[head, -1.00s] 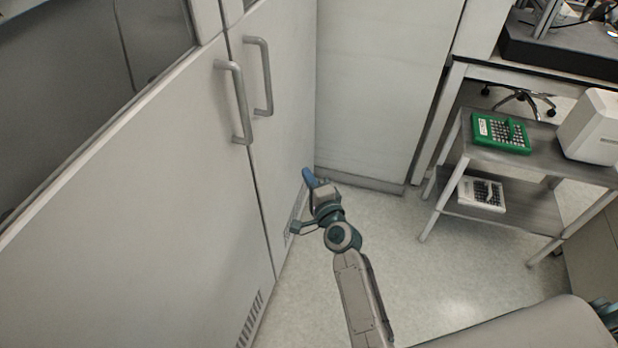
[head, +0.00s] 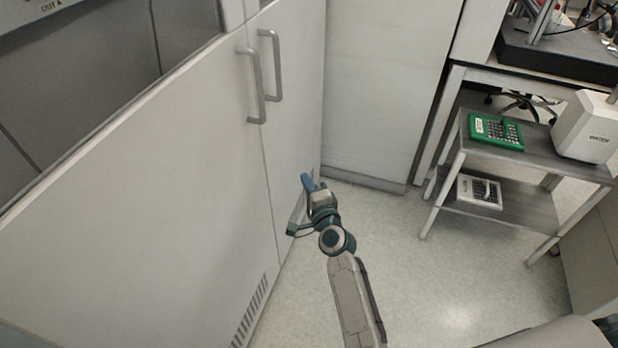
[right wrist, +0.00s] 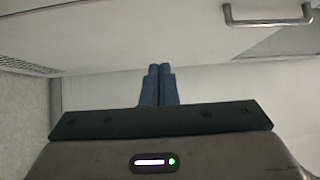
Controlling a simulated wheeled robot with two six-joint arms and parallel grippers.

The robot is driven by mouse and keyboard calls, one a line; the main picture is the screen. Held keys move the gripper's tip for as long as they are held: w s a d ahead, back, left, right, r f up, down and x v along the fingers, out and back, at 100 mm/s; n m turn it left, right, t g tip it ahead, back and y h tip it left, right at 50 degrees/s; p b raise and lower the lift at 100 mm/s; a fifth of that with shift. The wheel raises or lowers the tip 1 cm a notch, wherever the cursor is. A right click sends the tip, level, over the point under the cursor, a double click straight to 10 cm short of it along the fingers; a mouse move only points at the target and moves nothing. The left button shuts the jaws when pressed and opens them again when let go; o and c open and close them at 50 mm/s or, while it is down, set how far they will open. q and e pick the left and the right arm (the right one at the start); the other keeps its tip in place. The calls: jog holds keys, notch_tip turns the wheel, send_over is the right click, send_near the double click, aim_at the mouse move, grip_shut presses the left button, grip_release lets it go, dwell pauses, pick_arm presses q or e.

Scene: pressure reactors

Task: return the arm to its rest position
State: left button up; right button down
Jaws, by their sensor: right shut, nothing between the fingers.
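My right gripper (head: 307,182) is in the lower middle of the head view, in front of the lower part of the white cabinet doors (head: 190,190). Its arm comes up from the bottom edge. In the right wrist view its two blue fingers (right wrist: 159,84) are together with nothing between them. A pale cabinet surface fills much of that view, with a metal handle (right wrist: 268,22) at the top right. My left gripper does not show in the head view.
Two grey door handles (head: 253,85) stick out from the cabinet. The floor (head: 430,280) between arm and cart is clear.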

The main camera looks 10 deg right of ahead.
jog(key=s+d+f+n+g, duration=0.1)
jog(key=s+f+n+g, duration=0.3)
jog(key=f, duration=0.7)
jog(key=s+d+f+n+g+h, duration=0.1)
jog(key=s+d+f, duration=0.1)
jog(key=s+f, duration=0.75)
jog(key=s+d+f+n+g, duration=0.1)
jog(key=s+f+n+g, duration=0.2)
jog(key=f, duration=1.1)
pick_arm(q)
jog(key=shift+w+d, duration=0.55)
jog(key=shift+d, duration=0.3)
pick_arm(e)
jog(key=s+d+f+n+g+h, duration=0.1)
jog(key=s+d+f+n+g, duration=0.2)
jog(key=s, duration=1)
jog(key=s+d+f+n+g, duration=0.2)
jog(key=s+d+f, duration=0.4)
jog(key=s+f, duration=0.4)
jog(key=s+d+f+n+g+h, duration=0.1)
jog(key=s+d+f+n+g, duration=0.2)
jog(key=s, duration=1.2)
notch_tip(320, 180, down, 4)
jog(key=shift+s+d+f+n+g+h, duration=0.1)
jog(key=shift+s+d+n+g+h, duration=0.25)
jog(key=shift+d, duration=0.85)
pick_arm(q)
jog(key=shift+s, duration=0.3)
